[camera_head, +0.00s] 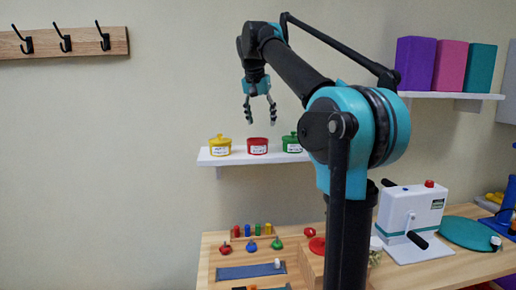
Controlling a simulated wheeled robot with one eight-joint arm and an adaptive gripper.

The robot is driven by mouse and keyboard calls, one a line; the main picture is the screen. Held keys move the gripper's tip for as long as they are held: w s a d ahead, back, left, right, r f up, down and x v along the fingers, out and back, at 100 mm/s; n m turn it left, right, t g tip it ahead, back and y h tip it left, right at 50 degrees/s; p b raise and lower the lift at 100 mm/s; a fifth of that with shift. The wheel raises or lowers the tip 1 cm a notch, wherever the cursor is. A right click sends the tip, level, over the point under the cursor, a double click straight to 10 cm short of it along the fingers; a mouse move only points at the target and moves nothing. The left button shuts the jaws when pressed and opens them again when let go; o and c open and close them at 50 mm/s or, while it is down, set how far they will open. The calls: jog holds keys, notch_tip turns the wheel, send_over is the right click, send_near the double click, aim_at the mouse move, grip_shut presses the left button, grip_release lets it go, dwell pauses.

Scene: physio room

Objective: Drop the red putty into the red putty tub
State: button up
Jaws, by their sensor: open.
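The red putty tub (258,147) stands upright on the white wall shelf, between a yellow tub and a green tub. It has a white label and shows no knobbed lid on top; I cannot see its inside. My gripper (260,118) points down above the red tub, apart from it. Its two fingers are spread and nothing shows between them. I cannot make out the red putty for certain. A small red lump (225,248) lies at the table's left, and a flat round red piece (317,245) lies near my arm.
The yellow tub (220,147) and green tub (291,144) flank the red one on the shelf (216,161). The wooden table (211,266) below holds small coloured pieces and a white cranked machine (409,213). Coloured blocks (449,66) stand on an upper right shelf.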

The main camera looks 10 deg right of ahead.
jog(key=v, duration=1.1)
jog(key=shift+r, duration=0.4)
jog(key=shift+s, duration=0.25)
